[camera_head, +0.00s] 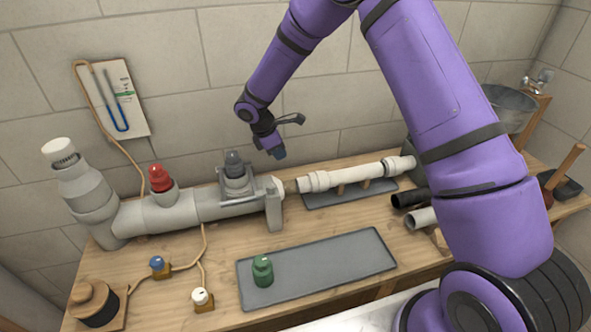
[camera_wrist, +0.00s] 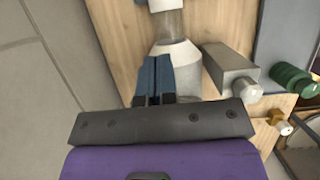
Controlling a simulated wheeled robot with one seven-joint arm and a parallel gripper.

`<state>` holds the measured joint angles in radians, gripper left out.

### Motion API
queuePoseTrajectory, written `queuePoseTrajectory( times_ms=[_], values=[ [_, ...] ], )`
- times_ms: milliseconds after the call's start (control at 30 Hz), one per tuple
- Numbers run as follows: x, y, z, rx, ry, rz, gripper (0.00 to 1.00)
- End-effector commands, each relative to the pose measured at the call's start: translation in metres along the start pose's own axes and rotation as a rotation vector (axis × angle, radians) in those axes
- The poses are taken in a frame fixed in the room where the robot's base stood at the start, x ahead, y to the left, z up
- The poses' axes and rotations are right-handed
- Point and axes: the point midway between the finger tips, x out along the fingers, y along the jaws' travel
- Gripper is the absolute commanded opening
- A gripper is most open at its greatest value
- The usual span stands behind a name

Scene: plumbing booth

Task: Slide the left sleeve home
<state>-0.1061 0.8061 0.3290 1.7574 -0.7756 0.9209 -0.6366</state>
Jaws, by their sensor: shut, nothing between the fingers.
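The left sleeve (camera_head: 312,182) is a white collar at the left end of the white pipe (camera_head: 345,176). A similar right sleeve (camera_head: 398,166) sits at the pipe's other end. A short duller tube section (camera_wrist: 170,23) shows between the left sleeve and the pale conical end (camera_wrist: 176,65) of the grey pipe (camera_head: 205,203). A white part, likely the left sleeve, is cut off at the wrist view's top edge (camera_wrist: 167,4). My gripper (camera_head: 279,153) is above the joint, apart from the left sleeve. Its blue fingers (camera_wrist: 155,70) are shut and empty.
A grey clamp bracket (camera_head: 272,205) and a dark-capped fitting (camera_head: 235,170) stand left of the joint. A red cap (camera_head: 160,178) is further left. A grey mat (camera_head: 330,268) with a green bottle-like piece (camera_head: 262,270) lies in front. Dark and white pipe pieces lie right.

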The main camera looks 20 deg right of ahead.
Motion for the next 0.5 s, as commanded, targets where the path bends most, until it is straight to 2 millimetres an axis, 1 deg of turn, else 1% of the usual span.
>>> queuePoseTrajectory(
  times_ms=[167,500],
  values=[
    [0.024,-0.001,0.0,0.0,-0.001,-0.004,0.0],
    [0.087,-0.001,0.0,0.0,0.0,-0.003,0.0]
  ],
)
